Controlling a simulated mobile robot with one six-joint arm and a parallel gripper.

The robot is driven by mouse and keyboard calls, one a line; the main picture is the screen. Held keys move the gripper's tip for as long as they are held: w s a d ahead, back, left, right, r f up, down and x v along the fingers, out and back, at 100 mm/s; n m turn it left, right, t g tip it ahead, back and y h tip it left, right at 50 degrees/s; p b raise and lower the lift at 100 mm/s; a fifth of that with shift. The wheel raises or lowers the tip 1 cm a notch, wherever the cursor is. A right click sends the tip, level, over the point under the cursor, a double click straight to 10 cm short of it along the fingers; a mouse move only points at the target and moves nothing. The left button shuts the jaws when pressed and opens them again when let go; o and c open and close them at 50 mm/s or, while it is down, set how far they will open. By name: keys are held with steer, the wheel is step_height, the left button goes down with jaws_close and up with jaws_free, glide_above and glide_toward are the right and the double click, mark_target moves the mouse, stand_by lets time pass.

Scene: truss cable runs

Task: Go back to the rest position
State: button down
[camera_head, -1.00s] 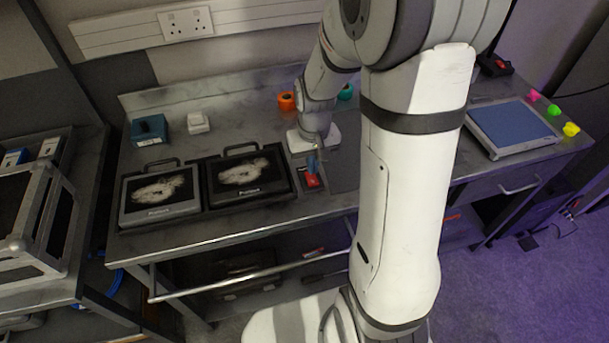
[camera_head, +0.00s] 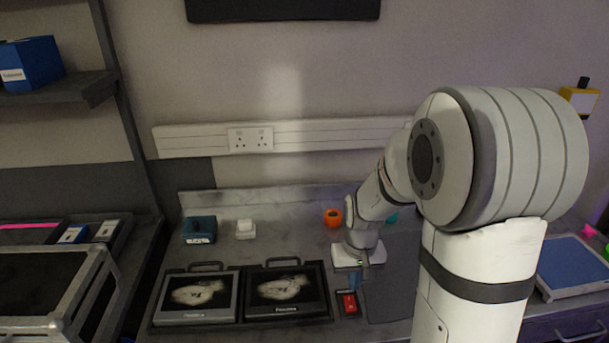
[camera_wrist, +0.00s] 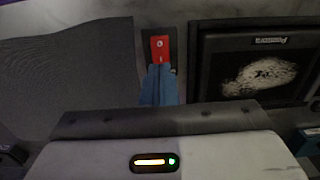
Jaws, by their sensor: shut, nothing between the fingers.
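My gripper shows in the wrist view as two blue fingers (camera_wrist: 160,68) pressed together, with nothing between them. Their tips point at a small red block (camera_wrist: 159,46) with a white mark, set on a dark plate. In the head view my arm reaches over the bench and the gripper (camera_head: 353,289) hangs just above the red block (camera_head: 350,304). I cannot tell whether the tips touch it.
Two black-framed trays (camera_head: 239,302) with pale images lie left of the gripper. A teal box (camera_head: 199,230), a white block (camera_head: 245,229) and an orange ring (camera_head: 333,217) stand behind. A blue panel (camera_head: 572,266) lies at right. A shelf rack (camera_head: 60,95) stands at left.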

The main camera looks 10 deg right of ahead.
steer(key=s+a+r+t, duration=0.1)
steer(key=s+r+t, duration=0.2)
steer(key=s+r, duration=1.1)
steer(key=shift+s+a+r, duration=0.25)
steer(key=shift+a+r, duration=0.05)
